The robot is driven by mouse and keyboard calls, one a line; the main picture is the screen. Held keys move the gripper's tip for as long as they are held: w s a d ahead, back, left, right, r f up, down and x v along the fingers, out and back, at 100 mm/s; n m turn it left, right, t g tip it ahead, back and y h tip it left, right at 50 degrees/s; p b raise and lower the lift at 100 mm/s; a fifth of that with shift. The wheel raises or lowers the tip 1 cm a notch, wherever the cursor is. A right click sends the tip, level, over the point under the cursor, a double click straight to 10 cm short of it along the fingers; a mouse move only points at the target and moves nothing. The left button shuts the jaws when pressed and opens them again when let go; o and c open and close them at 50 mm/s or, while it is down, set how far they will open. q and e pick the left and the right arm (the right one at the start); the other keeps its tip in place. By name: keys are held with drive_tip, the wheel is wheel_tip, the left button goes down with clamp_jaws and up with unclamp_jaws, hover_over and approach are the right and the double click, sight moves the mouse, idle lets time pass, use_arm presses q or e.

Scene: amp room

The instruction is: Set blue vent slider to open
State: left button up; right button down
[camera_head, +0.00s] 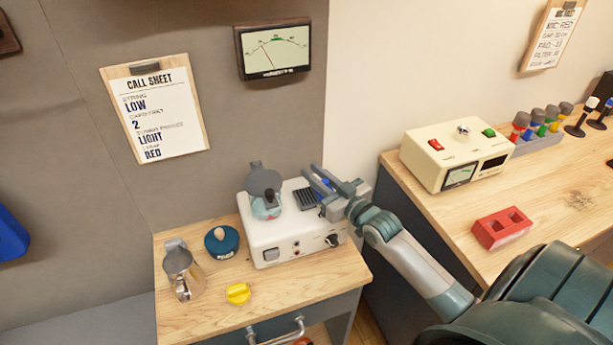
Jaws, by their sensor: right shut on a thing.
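A white box unit (275,243) stands on the small wooden-top cabinet at the centre. Its top has a dark vent grille (306,199), with a bit of the blue vent slider (325,187) showing just right of it. My right gripper (318,185) reaches in from the right over this spot, its fingers closed on the blue slider. The fingers hide most of the slider, so its exact setting cannot be read. My left gripper is not in view.
A glass-and-grey pot (265,190) stands on the unit, left of the grille. A cream meter box (455,155) and red block (502,228) are on the right bench.

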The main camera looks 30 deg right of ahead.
drive_tip(key=shift+d+r, duration=0.1)
drive_tip(key=shift+d, duration=0.05)
drive_tip(key=c, duration=1.9)
unclamp_jaws()
drive_tip(key=shift+o, duration=1.4)
drive_tip(key=shift+d, duration=0.2)
drive_tip(key=shift+a, duration=0.1)
